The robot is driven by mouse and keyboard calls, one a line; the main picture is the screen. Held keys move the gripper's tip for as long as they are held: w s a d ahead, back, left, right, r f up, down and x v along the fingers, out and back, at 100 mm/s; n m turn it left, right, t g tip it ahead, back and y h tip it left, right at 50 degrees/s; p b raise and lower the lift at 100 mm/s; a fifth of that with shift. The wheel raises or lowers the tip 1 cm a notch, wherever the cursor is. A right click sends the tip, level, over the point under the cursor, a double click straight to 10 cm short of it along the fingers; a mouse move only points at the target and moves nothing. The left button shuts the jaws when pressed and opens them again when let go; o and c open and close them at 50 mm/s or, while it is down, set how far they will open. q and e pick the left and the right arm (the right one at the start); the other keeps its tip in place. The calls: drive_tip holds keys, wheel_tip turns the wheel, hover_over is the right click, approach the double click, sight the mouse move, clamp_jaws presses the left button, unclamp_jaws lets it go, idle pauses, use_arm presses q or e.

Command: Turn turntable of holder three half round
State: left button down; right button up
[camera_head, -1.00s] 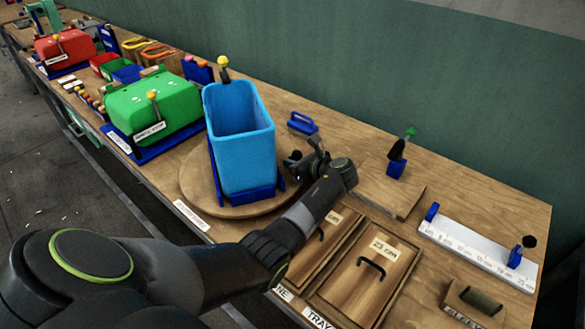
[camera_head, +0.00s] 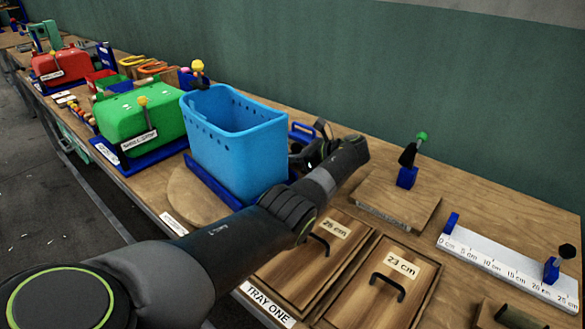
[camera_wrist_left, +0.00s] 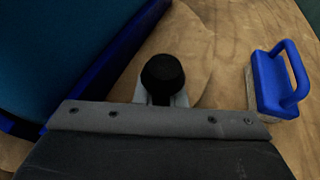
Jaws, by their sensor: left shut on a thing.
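The round wooden turntable (camera_head: 192,203) carries a blue holder (camera_head: 218,187) with a light blue bin (camera_head: 236,143) standing in it. The bin's broad side with a row of small holes faces the camera. My left gripper (camera_head: 316,150) is at the far right side of the bin, low by the turntable's edge. In the left wrist view its fingers (camera_wrist_left: 162,98) are shut on a black knob (camera_wrist_left: 162,72) over the turntable's wood (camera_wrist_left: 205,35). The bin and my arm hide much of the turntable in the head view. My right gripper is not in view.
A blue-handled block (camera_wrist_left: 280,83) lies close to the right of my left gripper. A green press (camera_head: 136,122) stands left of the turntable. Lidded trays (camera_head: 376,283) lie in front of my forearm. A wooden board (camera_head: 398,203) and a ruler (camera_head: 510,265) are at the right.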

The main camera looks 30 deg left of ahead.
use_arm(q)
drive_tip(key=shift+w+a+r+n+g+b, duration=0.2)
drive_tip(key=shift+a+n+g+b, duration=0.1)
drive_tip(key=shift+a+b, duration=0.15)
drive_tip(key=c, duration=1.5)
unclamp_jaws()
drive_tip(key=shift+s, duration=0.2)
drive_tip(key=shift+w+d, duration=0.1)
drive_tip(key=shift+d, duration=0.1)
